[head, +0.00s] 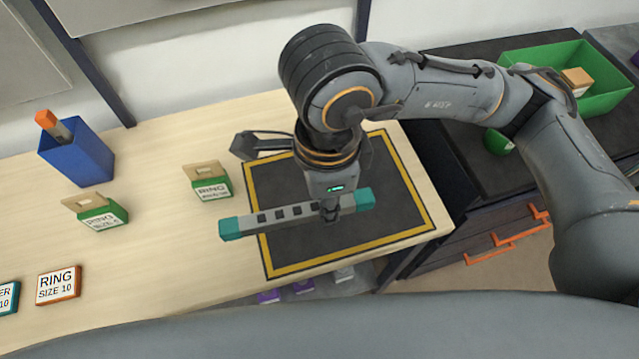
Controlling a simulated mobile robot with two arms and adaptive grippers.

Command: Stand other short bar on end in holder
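A grey bar with teal ends and dark square marks (287,212) lies level across the black mat (385,190) in the head view, its left end reaching past the mat's yellow border. My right gripper (331,212) comes down from above with its fingers around the bar, right of its middle, and looks shut on it. Whether the bar touches the mat or hangs just above it is hard to tell. A blue holder (78,160) stands at the left of the table, with a grey bar with an orange end (54,126) leaning upright in it. My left gripper is not in view.
Two small green holders with white ring labels (212,187) (101,215) stand between the blue holder and the mat. Flat label tiles (58,285) lie at the front left. A green bin (600,100) is on the dark counter at right.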

